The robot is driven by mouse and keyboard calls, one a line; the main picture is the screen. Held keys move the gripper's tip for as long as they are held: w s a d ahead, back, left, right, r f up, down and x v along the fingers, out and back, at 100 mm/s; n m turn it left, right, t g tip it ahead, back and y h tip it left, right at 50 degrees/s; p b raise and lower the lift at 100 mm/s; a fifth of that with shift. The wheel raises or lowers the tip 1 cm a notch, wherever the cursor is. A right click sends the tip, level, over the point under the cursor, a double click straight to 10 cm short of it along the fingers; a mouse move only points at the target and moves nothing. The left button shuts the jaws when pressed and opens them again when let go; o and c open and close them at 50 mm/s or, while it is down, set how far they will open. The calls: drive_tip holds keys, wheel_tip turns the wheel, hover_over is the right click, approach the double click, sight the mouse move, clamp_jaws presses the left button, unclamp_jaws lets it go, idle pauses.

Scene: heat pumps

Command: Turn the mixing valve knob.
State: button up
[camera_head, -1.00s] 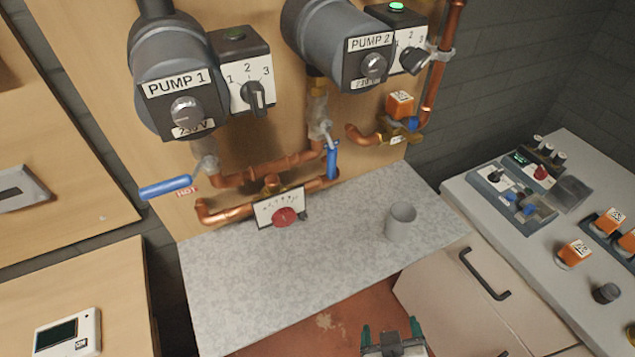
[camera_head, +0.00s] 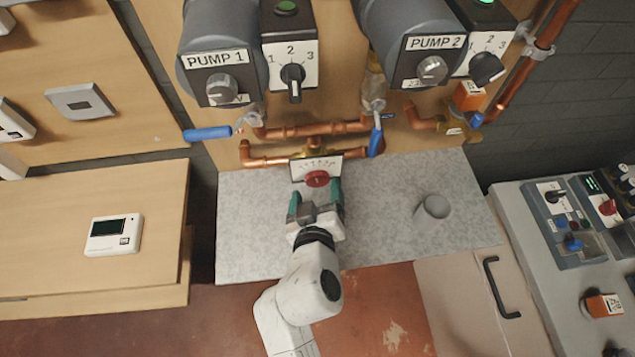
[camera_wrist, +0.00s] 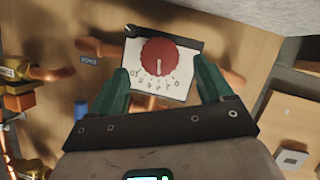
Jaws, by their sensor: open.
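The mixing valve knob (camera_head: 317,179) is red and round, on a white scale plate (camera_head: 302,170) joined to the copper pipes above the grey counter. It also shows in the wrist view (camera_wrist: 159,57), with printed numbers on the plate (camera_wrist: 178,88) around it. My gripper (camera_head: 316,196) is open, its green fingers pointing at the knob. In the wrist view the two fingers (camera_wrist: 160,88) lie left and right of the knob with a gap on each side. The fingers do not appear to touch it, though the exact distance is hard to tell.
Blue-handled valves (camera_head: 207,133) and copper pipes (camera_head: 275,160) lie close around the knob. Pump 1 (camera_head: 217,70) and Pump 2 (camera_head: 410,45) hang above. The counter's left part is clear.

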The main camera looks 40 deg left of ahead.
sight(317, 183)
drive_tip(key=shift+x, duration=1.35)
drive_tip(key=c, duration=1)
drive_tip(key=shift+f+n+t+b, duration=0.35)
drive_tip(key=shift+n+b, duration=0.15)
drive_tip(key=shift+b, duration=0.75)
drive_tip(key=shift+c, duration=0.2)
drive_tip(key=shift+s+r+n+b, duration=0.1)
drive_tip(key=shift+r+n+b, duration=0.1)
drive_tip(key=shift+n+b, duration=0.3)
drive_tip(key=shift+a, duration=0.1)
drive_tip(key=o, duration=1)
drive_tip(key=shift+o, duration=0.2)
drive_tip(key=shift+r, duration=0.1)
